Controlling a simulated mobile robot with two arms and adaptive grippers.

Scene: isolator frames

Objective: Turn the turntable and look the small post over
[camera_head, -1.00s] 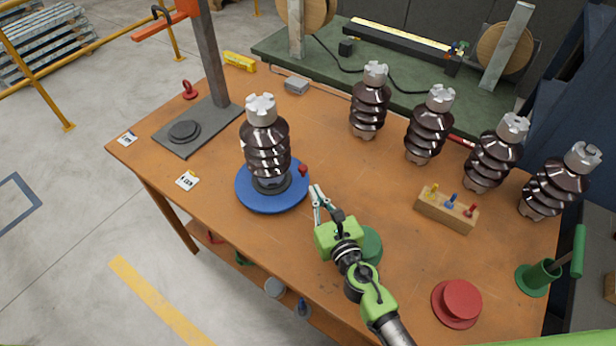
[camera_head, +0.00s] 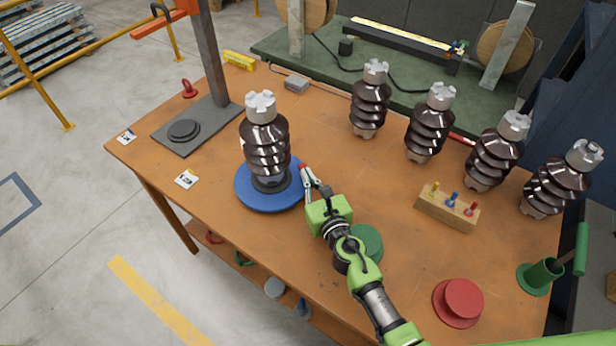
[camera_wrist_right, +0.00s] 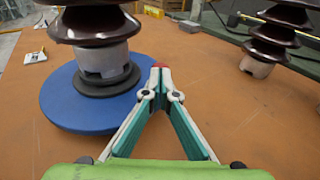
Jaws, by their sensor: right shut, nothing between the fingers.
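The blue turntable (camera_head: 252,197) stands near the table's left front edge. A small brown ribbed post (camera_head: 266,140) with a grey metal cap stands upright on it. My right gripper (camera_head: 305,172) is shut and empty, its fingertips at the turntable's right rim. In the right wrist view the closed fingertips (camera_wrist_right: 160,70) are in front of a red knob (camera_wrist_right: 160,66), which they mostly hide. I cannot tell whether they touch it. The post's lower ribs and grey foot also show there (camera_wrist_right: 100,62), on the blue disc (camera_wrist_right: 70,105). My left gripper is not in view.
Several similar brown posts (camera_head: 429,125) stand at the back right. A wooden block with coloured pegs (camera_head: 448,208), a red round piece (camera_head: 459,301) and a green one (camera_head: 369,242) lie to the right. A grey stand (camera_head: 198,128) is at the left.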

